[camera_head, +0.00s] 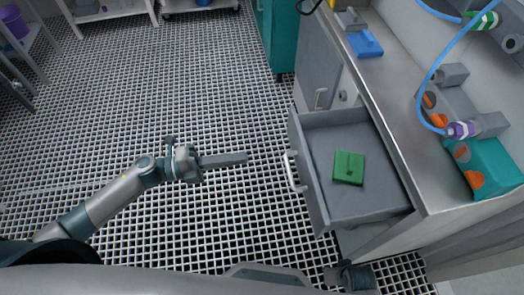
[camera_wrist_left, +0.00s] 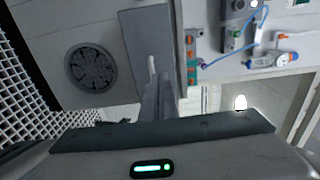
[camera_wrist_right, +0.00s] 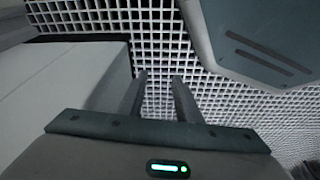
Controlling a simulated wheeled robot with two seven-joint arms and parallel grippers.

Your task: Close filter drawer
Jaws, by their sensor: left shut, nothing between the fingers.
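The filter drawer (camera_head: 318,190) is grey and pulled open from the counter, with a pale bar handle (camera_head: 293,171) on its front. A flat green piece (camera_head: 348,168) with a raised knob lies inside on the drawer floor. My left gripper (camera_head: 243,158) is shut and empty. It is to the left of the drawer front in the head view, pointing toward the handle with a gap between. In the left wrist view its fingers (camera_wrist_left: 159,85) lie together, with a pale handle just beyond the tips. My right gripper (camera_wrist_right: 160,80) is open and empty over the floor grid.
The steel counter (camera_head: 385,120) runs above the drawer, carrying a blue piece (camera_head: 365,44), a teal block (camera_head: 490,165) and blue tubing (camera_head: 428,85). A teal cabinet (camera_head: 278,35) stands at the back. The grid floor (camera_head: 150,110) left of the drawer is clear.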

